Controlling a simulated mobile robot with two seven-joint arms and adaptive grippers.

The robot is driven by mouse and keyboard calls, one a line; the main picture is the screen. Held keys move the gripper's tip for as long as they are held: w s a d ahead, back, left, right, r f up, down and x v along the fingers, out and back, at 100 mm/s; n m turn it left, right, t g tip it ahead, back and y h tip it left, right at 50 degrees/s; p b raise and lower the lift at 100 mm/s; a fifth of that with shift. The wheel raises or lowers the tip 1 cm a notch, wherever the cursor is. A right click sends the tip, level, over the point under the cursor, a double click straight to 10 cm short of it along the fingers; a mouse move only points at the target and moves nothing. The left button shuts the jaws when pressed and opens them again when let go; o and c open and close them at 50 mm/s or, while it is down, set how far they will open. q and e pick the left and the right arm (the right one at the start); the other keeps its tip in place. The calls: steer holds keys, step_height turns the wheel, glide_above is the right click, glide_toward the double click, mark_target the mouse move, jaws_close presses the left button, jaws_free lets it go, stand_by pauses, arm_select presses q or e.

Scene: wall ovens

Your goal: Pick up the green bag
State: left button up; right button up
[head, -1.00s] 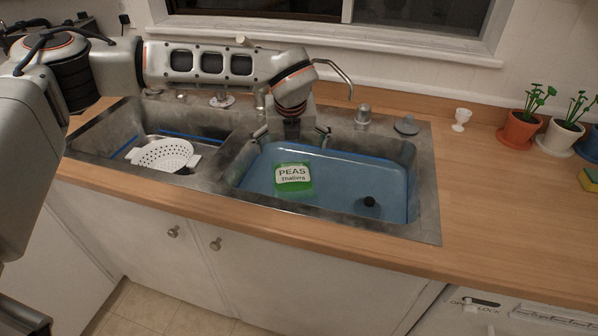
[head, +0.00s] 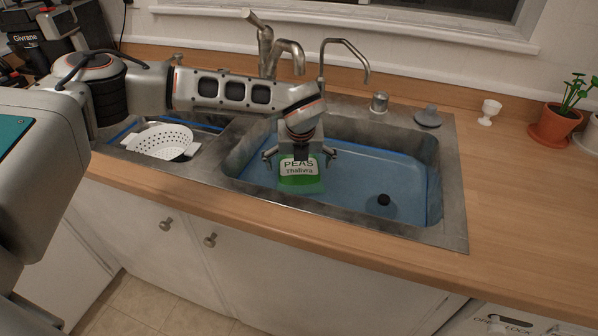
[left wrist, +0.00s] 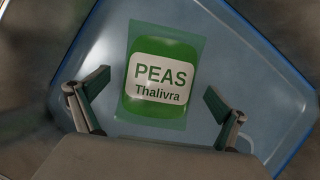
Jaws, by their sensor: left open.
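The green bag (head: 299,185) with a white label reading "PEAS Thalivra" lies in the blue-lined right basin of the sink. It also shows in the left wrist view (left wrist: 160,108), lying flat, with its lower part between the fingertips in that picture. My left gripper (head: 299,160) is open above the bag and points down into the basin. Its two spread fingers also show in the left wrist view (left wrist: 152,93), one on each side of the bag and apart from it. The gripper hides part of the bag's far end in the head view. My right gripper is not in view.
The blue basin (head: 350,195) has a metal rim and a dark plug (head: 384,200). A white colander (head: 162,142) sits in the left basin. Faucets (head: 266,50) stand behind the sink. A white egg cup (head: 489,111) and a potted plant (head: 555,122) stand right on the wooden counter.

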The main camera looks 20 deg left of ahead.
arm_select(q)
steer(key=shift+x, duration=1.1)
steer(key=c, duration=1.5)
steer(key=shift+r, duration=0.1)
steer(key=shift+c, duration=0.9)
